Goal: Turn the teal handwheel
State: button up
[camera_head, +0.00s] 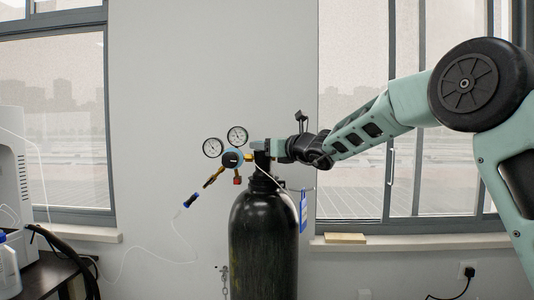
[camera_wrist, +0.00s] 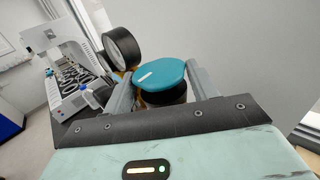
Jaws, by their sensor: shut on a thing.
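The teal handwheel (camera_wrist: 160,75) sits between the two fingers of my gripper (camera_wrist: 160,88) in the wrist view. It has a flat rounded top with a short white mark on it. The fingers are shut on it from both sides. In the head view my gripper (camera_head: 262,144) reaches in from the right to the top of a black gas cylinder (camera_head: 263,232). There the handwheel is mostly hidden by my gripper and the valve.
A blue tag (camera_head: 303,212) hangs at the cylinder's right. White equipment (camera_head: 15,165) stands at the far left.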

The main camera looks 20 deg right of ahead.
jog(key=shift+r, duration=0.1)
jog(key=o, duration=0.9)
jog(key=b+v, duration=0.4)
jog(key=v, duration=1.3)
jog(key=shift+s+d+b, duration=0.15)
jog(key=shift+d+b, duration=0.1)
jog(key=shift+b, duration=0.15)
